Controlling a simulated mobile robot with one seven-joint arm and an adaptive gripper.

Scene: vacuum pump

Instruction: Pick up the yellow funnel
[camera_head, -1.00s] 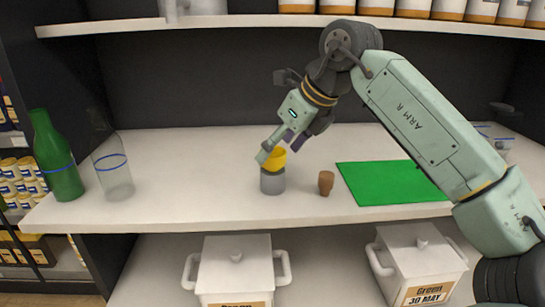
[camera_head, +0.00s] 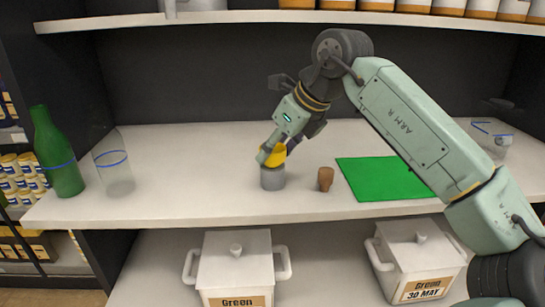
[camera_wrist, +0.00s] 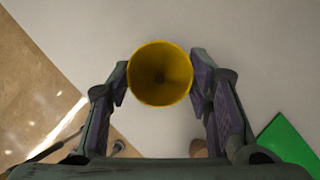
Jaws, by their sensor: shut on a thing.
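The yellow funnel (camera_head: 276,158) sits over a grey cylindrical vessel (camera_head: 272,180) on the white shelf. In the wrist view the funnel (camera_wrist: 160,75) shows from above, its round mouth facing the camera. My gripper (camera_head: 274,154) is at the funnel, and in the wrist view the two fingers of my gripper (camera_wrist: 161,84) lie on either side of its rim, shut on it. The funnel's lower end is hidden, so I cannot tell whether it is still inside the vessel.
A small brown cup-like piece (camera_head: 325,179) stands just right of the vessel. A green mat (camera_head: 385,180) lies further right. A green bottle (camera_head: 57,155) and a clear glass with a blue band (camera_head: 115,173) stand at the left. Lidded white pots (camera_head: 238,265) sit below.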

